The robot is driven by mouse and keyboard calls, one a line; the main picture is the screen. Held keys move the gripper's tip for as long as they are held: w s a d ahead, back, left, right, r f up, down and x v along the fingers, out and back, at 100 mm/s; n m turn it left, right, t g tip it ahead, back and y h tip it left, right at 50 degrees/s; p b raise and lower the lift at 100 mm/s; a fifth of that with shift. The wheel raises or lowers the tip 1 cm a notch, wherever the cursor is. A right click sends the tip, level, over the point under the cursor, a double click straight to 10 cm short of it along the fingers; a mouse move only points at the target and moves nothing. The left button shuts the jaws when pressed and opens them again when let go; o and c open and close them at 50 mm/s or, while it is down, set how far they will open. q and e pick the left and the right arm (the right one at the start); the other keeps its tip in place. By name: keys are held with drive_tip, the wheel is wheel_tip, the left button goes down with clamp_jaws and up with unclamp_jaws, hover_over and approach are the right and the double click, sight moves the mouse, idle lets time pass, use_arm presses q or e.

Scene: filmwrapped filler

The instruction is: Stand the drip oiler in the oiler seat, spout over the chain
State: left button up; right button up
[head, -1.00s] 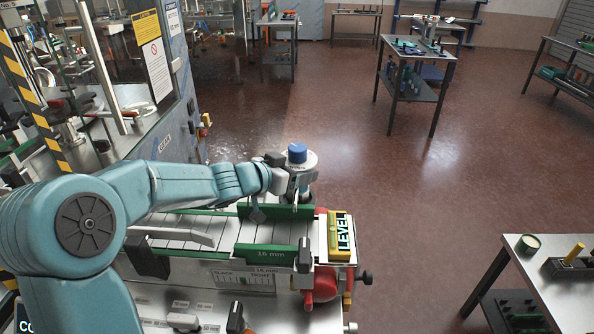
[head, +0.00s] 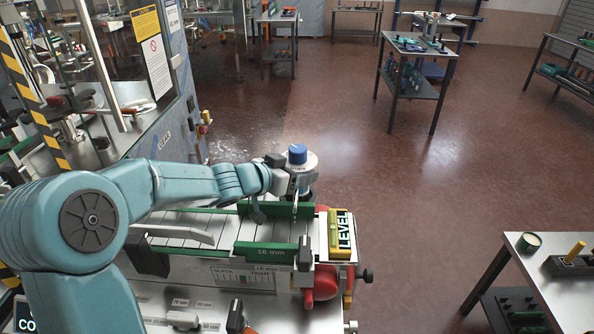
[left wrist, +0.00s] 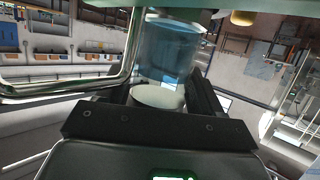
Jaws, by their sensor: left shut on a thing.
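The drip oiler (head: 298,158) has a blue cap and a pale, round body. It stands roughly upright above the far right end of the slatted chain conveyor (head: 200,226). My left gripper (head: 299,182) is shut on the oiler. In the left wrist view the oiler shows as a clear bluish cylinder (left wrist: 170,48) with a pale round end between the dark jaws (left wrist: 160,105). The spout and the oiler seat cannot be made out; the gripper and oiler cover that area. Whether the oiler's base touches anything cannot be told. My right gripper is not in view.
A yellow and green LEVEL block (head: 341,233) and a red housing (head: 322,282) are at the conveyor's right end. Green guide rails (head: 270,253) flank the slats. A glazed machine (head: 150,80) stands at left. A side table (head: 560,285) is at lower right. Open floor lies between.

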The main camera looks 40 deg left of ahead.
use_arm(q)
drive_tip(key=shift+s+d+f, duration=0.1)
drive_tip(key=shift+f, duration=0.15)
drive_tip(key=o, duration=1.5)
drive_tip(key=shift+o, duration=1)
drive_tip(key=shift+s+d+r, duration=0.1)
drive_tip(key=shift+s+r, duration=0.05)
drive_tip(key=shift+r, duration=0.05)
drive_tip(key=shift+f, duration=0.15)
drive_tip(key=shift+s+a, duration=0.1)
drive_tip(key=shift+a, duration=0.15)
drive_tip(key=p+v, duration=0.2)
drive_tip(key=v, duration=1.4)
drive_tip(key=shift+d, duration=0.15)
